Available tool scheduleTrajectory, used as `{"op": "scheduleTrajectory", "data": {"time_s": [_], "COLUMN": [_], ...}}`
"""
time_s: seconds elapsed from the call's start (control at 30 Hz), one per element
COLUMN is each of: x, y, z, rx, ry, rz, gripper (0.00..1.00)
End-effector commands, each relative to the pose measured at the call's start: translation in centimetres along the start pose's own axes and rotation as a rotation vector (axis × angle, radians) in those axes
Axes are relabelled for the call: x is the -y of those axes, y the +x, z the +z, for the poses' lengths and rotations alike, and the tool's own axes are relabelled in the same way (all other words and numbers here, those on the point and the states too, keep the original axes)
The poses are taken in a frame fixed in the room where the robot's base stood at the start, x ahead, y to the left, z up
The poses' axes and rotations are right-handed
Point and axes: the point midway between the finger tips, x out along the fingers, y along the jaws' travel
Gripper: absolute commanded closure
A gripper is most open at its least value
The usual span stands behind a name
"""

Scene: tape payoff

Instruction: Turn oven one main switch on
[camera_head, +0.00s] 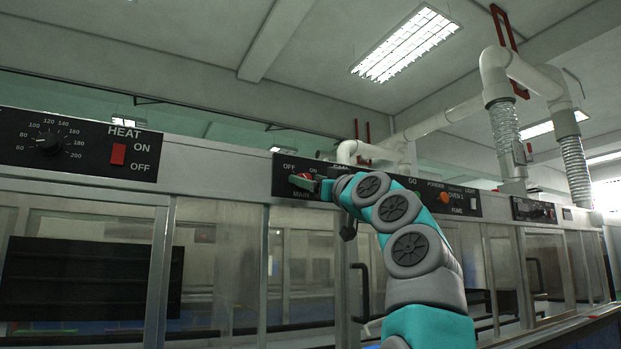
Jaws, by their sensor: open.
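My gripper (311,183) reaches in from the right and is open at the switch. It overlaps part of the switch and the lettering beside it. I cannot tell whether the fingers touch the switch, or clearly which way it points. My arm hides the middle of the panel.
A heat panel (92,158) with a black dial (48,143) and a red ON/OFF switch (118,154) is at the left. An orange lamp (445,197) is right of my arm. A dark door handle (361,292) stands below. Glass doors line the front.

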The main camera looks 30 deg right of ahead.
Motion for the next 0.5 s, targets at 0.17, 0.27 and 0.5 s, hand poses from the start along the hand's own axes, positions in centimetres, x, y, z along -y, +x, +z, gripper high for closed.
{"op": "scheduleTrajectory", "data": {"time_s": [0.17,0.27,0.5], "x": [0.00,0.00,0.01], "y": [-0.02,-0.02,-0.01], "z": [0.03,0.04,0.04], "rx": [0.000,0.000,0.000], "ry": [0.000,0.000,0.000], "rz": [0.000,0.000,0.000], "gripper": [0.48,0.59,0.86]}}
